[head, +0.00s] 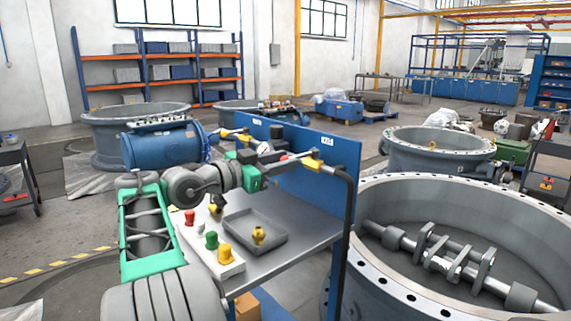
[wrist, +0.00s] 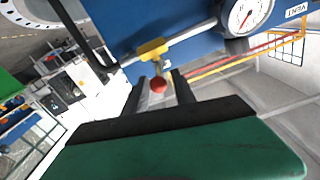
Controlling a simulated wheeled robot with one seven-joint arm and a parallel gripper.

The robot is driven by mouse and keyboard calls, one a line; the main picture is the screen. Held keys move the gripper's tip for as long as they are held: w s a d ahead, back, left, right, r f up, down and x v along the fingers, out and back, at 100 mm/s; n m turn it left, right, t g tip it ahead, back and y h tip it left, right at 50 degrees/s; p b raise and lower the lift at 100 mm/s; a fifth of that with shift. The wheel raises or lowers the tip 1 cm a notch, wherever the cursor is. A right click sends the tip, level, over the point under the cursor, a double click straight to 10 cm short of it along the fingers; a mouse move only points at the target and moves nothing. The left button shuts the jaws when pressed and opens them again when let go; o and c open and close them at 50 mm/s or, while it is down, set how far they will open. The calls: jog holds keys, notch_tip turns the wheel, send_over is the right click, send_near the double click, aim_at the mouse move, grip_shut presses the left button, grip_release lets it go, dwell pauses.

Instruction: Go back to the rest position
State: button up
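My gripper (wrist: 159,88) shows in the wrist view as a green body with two black fingers. The fingers are apart, so it is open. A red ball knob (wrist: 158,84) on a yellow valve fitting (wrist: 153,50) appears between the fingertips; I see no finger touching it, and the depth is hard to tell. In the head view my grey and green arm is bent over the workbench (head: 305,235), and its end is in front of the blue panel (head: 335,157). The fingers are too small to make out clearly there.
A grey tray (head: 277,247) with a yellow piece (head: 258,235) lies on the bench beside a white block (head: 229,268) with coloured knobs. A pressure gauge (wrist: 246,14) is on the panel. A large flanged valve body (head: 365,215) stands close on the right.

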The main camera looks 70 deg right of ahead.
jog(key=shift+v, duration=0.85)
jog(key=shift+w+a, duration=0.15)
